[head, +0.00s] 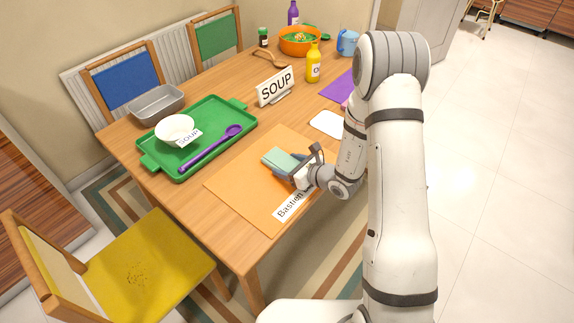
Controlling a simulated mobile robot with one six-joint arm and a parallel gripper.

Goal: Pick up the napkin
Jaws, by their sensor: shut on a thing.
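The napkin (281,158) is a small folded pale green cloth above the orange placemat (243,185) in the head view. My gripper (291,171) is at the napkin's near right edge and is shut on it. My gripper hides part of that edge. I cannot tell whether the napkin touches the mat or is held slightly above it.
A green tray (222,110) with a white bowl (176,130) and a purple spoon (210,148) lies left of the mat. A SOUP sign (275,87), a yellow bottle (313,65) and an orange bowl (300,40) stand farther back. A yellow chair (140,262) is at the front left.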

